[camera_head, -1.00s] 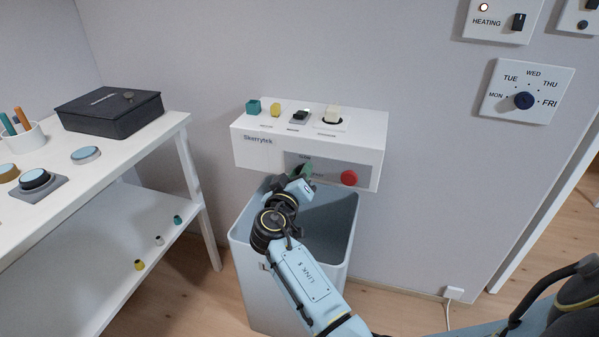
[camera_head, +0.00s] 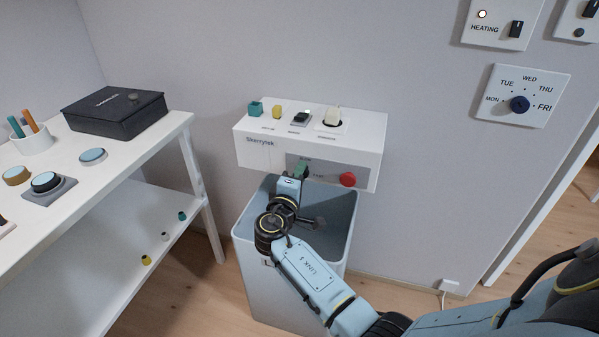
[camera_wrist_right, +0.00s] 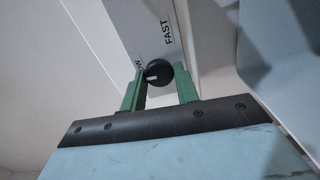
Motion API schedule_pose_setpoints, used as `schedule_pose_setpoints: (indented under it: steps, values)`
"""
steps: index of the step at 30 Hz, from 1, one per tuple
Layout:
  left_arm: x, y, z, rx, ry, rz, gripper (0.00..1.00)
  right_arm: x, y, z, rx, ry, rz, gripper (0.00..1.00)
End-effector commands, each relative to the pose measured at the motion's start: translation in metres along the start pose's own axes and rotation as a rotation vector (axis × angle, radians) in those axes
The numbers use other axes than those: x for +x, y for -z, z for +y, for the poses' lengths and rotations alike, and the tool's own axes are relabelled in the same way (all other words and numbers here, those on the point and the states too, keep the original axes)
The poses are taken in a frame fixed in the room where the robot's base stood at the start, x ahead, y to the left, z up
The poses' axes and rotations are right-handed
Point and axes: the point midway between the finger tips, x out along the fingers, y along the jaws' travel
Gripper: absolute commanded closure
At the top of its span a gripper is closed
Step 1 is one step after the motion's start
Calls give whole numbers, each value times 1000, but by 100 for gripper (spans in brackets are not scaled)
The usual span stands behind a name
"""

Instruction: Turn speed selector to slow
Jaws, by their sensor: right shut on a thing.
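The speed selector is a round black knob (camera_wrist_right: 158,72) with a white mark, on a grey panel (camera_head: 329,172) on the front of the white Skerrytek control box (camera_head: 255,155). In the right wrist view the word FAST stands above right of the knob, and a partly hidden word ending in W is at its upper left. The white mark points left in that view. My right gripper (camera_head: 301,169) has its green fingers on both sides of the knob, shut on it. In the head view the gripper hides the knob. My left gripper is out of view.
A red button (camera_head: 348,180) sits right of the selector. Several small controls line the box top. A grey-blue bin (camera_head: 346,235) stands below. A white shelf table (camera_head: 160,150) is at left. A weekday dial (camera_head: 519,104) is on the wall at right.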

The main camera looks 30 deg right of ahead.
Motion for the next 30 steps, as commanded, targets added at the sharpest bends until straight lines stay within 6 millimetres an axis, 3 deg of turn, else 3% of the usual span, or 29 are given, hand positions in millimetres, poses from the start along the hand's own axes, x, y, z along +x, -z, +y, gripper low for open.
schedule_pose_setpoints:
  steps: [9, 23, 24, 27, 30]
  values:
    - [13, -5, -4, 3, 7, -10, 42, 0, 0, -1, -87, 1, 0, 92]
    - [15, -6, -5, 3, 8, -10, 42, 0, 0, -2, -96, 2, 0, 92]
    - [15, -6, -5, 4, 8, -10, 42, -1, 0, -2, -96, 2, 0, 64]
    - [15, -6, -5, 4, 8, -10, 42, 0, 0, -1, -95, 1, 0, 51]
    - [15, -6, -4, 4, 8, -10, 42, 0, 0, -1, -94, 1, 0, 49]
